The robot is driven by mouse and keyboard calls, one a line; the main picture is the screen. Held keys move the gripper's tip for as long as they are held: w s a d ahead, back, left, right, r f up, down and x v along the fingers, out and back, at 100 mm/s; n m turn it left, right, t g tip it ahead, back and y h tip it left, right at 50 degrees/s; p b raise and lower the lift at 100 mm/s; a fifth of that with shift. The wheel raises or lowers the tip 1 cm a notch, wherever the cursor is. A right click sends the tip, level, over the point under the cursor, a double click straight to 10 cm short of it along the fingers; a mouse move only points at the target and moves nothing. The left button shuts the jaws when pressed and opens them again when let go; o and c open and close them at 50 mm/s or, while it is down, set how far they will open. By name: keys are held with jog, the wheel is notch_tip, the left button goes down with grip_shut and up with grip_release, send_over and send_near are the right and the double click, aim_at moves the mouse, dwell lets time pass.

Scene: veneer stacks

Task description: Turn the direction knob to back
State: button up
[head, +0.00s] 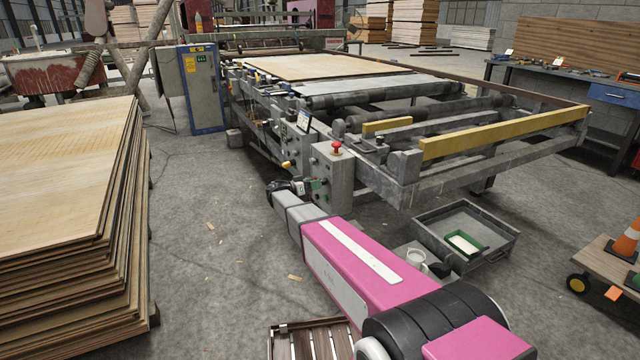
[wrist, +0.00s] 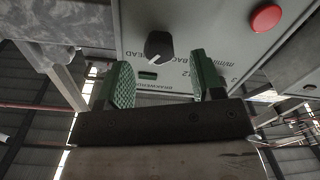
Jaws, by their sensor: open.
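The direction knob (wrist: 158,46) is a small black knob with a white mark at its lower edge, on a grey panel (wrist: 200,40) in the wrist view. Upside-down lettering beside it seems to include "BACK" and "AHEAD". My gripper (wrist: 162,78) is open, with green ribbed pads to the left and right. The knob shows between and beyond the pads, and no contact is visible. In the head view my gripper (head: 284,187) is at the left side of the grey control box (head: 333,180). The knob cannot be made out there.
A red button (wrist: 265,18) is on the same panel; a red mushroom button (head: 337,147) tops the box. The roller machine (head: 400,165) stands behind. A veneer stack (head: 60,200) is at left, a metal tray (head: 490,220) at right. Floor between stack and machine is mostly clear.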

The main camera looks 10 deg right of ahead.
aim_at(324, 181)
jog(key=shift+x, duration=1.7)
jog(key=c, duration=0.9)
jog(key=shift+c, duration=0.2)
jog(key=shift+n, duration=6.9)
